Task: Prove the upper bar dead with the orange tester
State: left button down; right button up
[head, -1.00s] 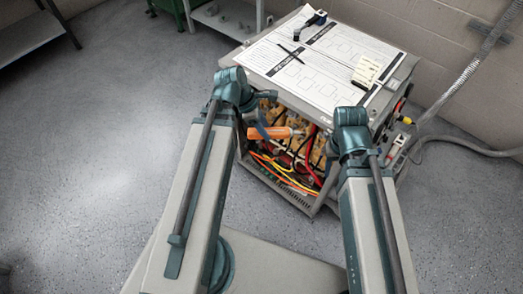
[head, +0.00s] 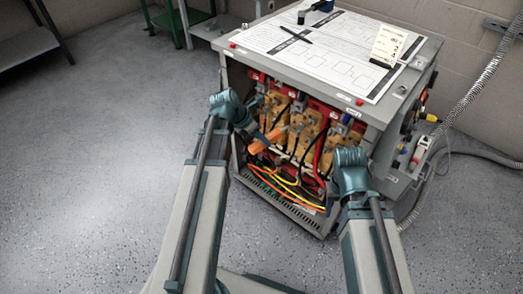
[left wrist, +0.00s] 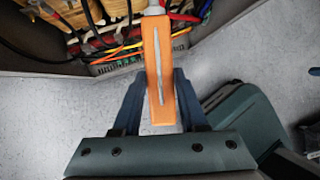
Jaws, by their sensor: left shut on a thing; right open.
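The orange tester (head: 270,139) is held in my left gripper (head: 261,133), in front of the open cabinet. In the left wrist view the tester (left wrist: 158,65) lies between the two dark blue fingers (left wrist: 160,110), its pale tip end pointing into the cabinet. The tip's contact with anything is not visible. The open transformer cabinet (head: 352,115) shows yellow coil blocks (head: 306,130) and red blocks (head: 323,107) along the top. I cannot clearly pick out the upper bar. My right gripper (head: 331,203) is open and empty at the cabinet's lower right front, partly hidden by its arm.
Diagram sheets (head: 300,48), a pen (head: 295,35) and a cream tag (head: 388,45) lie or stand on the cabinet top. Red, yellow and black cables (head: 285,183) fill the lower opening. A grey hose (head: 487,73) is at right.

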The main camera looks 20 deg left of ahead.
pick_arm(q)
jog(key=shift+w+a+f, duration=0.1)
jog(key=shift+w+f, duration=0.15)
jog(key=shift+f, duration=0.3)
jog(key=shift+w, duration=0.15)
jog(key=w+d, duration=0.2)
jog(key=w, duration=0.5)
jog(key=shift+d, duration=0.3)
jog(key=shift+w+d, duration=0.25)
jog(key=shift+w, duration=0.35)
dwell(1.8)
jog(key=shift+s, duration=0.15)
jog(key=shift+s+a, duration=0.4)
jog(key=shift+s, duration=0.65)
jog(key=shift+s+a, duration=0.4)
jog(key=shift+s, duration=0.7)
jog(key=shift+s+a, duration=0.4)
jog(key=shift+s, duration=0.65)
